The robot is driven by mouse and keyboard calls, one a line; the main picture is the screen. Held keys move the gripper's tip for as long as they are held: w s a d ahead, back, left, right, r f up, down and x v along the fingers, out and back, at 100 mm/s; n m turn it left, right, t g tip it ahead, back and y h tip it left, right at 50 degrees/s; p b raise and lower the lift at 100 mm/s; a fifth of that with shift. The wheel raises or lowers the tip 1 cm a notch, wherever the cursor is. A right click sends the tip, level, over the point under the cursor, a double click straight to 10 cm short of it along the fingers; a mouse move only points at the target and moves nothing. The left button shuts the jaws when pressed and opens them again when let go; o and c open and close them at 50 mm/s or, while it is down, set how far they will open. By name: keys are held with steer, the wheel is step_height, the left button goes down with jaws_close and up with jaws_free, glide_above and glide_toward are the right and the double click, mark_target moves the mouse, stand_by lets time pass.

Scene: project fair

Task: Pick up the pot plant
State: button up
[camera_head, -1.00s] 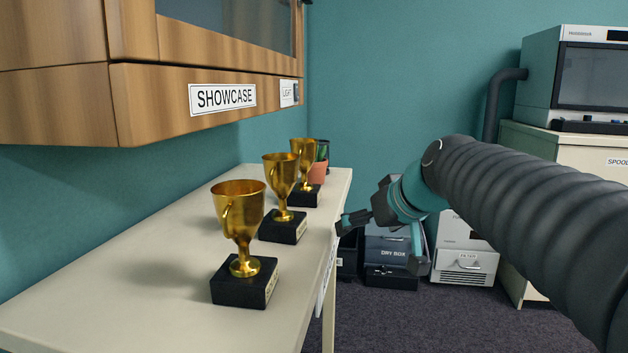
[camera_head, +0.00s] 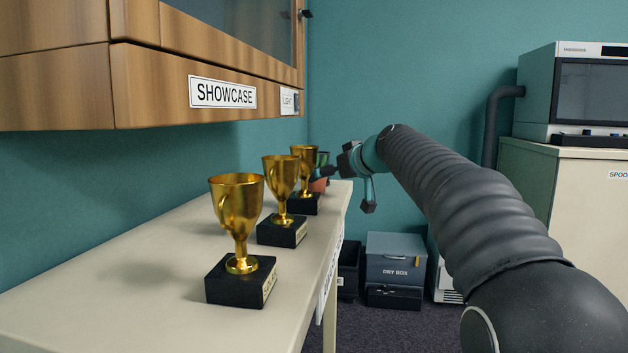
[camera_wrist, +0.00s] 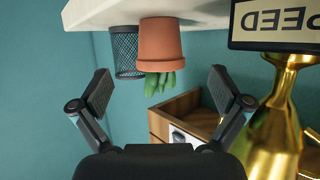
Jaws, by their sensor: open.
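The pot plant (camera_wrist: 160,42) is a terracotta pot with green leaves. It appears upside down in the wrist view, where the picture is inverted. It stands at the far end of the white table (camera_head: 120,290). In the head view the pot (camera_head: 319,185) is partly hidden behind the farthest trophy and my gripper. My gripper (camera_wrist: 161,82) is open and empty, its fingers spread to either side of the line to the pot. The pot is ahead of the fingertips, apart from them. In the head view my gripper (camera_head: 334,171) is beside the table's far end.
Three gold trophies on black bases stand in a row, with the near one (camera_head: 238,215), middle one (camera_head: 281,190) and far one (camera_head: 304,172). The far trophy (camera_wrist: 274,110) is close beside my gripper. A dark mesh cup (camera_wrist: 124,54) stands by the pot. A wooden showcase (camera_head: 60,85) overhangs the table.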

steer(key=w+a, duration=0.1)
steer(key=w, duration=0.1)
steer(key=w+a+p, duration=0.1)
steer(key=w+a, duration=0.1)
steer(key=w, duration=0.1)
steer(key=shift+w+a+p, duration=0.3)
steer(key=shift+w+a+f, duration=0.2)
steer(key=shift+w, duration=0.2)
steer(key=c, duration=1.4)
